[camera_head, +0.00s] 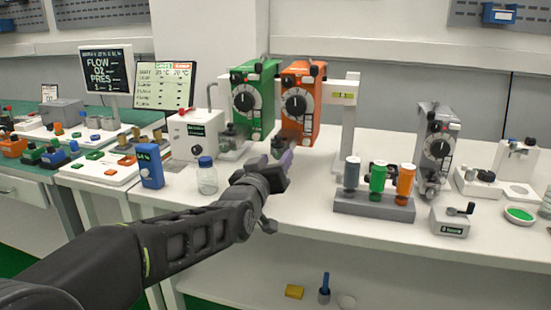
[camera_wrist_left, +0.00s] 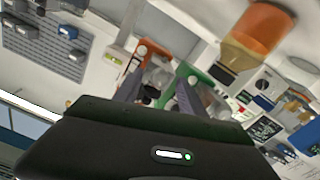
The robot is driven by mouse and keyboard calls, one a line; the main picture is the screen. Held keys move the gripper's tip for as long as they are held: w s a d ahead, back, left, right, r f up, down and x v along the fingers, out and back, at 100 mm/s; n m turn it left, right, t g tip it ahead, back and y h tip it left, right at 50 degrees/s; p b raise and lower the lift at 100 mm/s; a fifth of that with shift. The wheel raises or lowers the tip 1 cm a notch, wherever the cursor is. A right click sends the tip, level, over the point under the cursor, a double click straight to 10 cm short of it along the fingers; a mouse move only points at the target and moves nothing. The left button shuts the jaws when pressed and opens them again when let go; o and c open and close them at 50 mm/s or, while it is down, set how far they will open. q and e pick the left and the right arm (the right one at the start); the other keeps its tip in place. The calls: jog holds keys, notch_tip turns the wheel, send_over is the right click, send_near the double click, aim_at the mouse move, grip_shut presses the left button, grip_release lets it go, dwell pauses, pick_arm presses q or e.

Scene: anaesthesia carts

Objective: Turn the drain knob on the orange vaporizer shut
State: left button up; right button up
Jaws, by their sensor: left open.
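The orange vaporizer (camera_head: 303,108) hangs beside the green vaporizer (camera_head: 254,97) on a stand on the white bench, a black dial on its front. It also shows beyond my fingers in the left wrist view (camera_wrist_left: 153,61). My left gripper (camera_head: 283,154) is open just below and in front of the orange vaporizer's lower end. In the left wrist view its two fingers (camera_wrist_left: 160,93) reach toward the vaporizers' undersides, apart from each other with nothing clearly held. The drain knob is not clearly visible; the gripper and blur cover that area. My right gripper is not in view.
A rack of coloured bottles (camera_head: 374,205) and a grey vaporizer (camera_head: 436,145) stand to the right. A large blurred orange object (camera_wrist_left: 258,36) shows close in the left wrist view.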

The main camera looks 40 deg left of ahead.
pick_arm(q)
jog(key=shift+w+a, duration=0.15)
jog(key=shift+w, duration=0.3)
jog(key=shift+c, duration=0.3)
grip_shut()
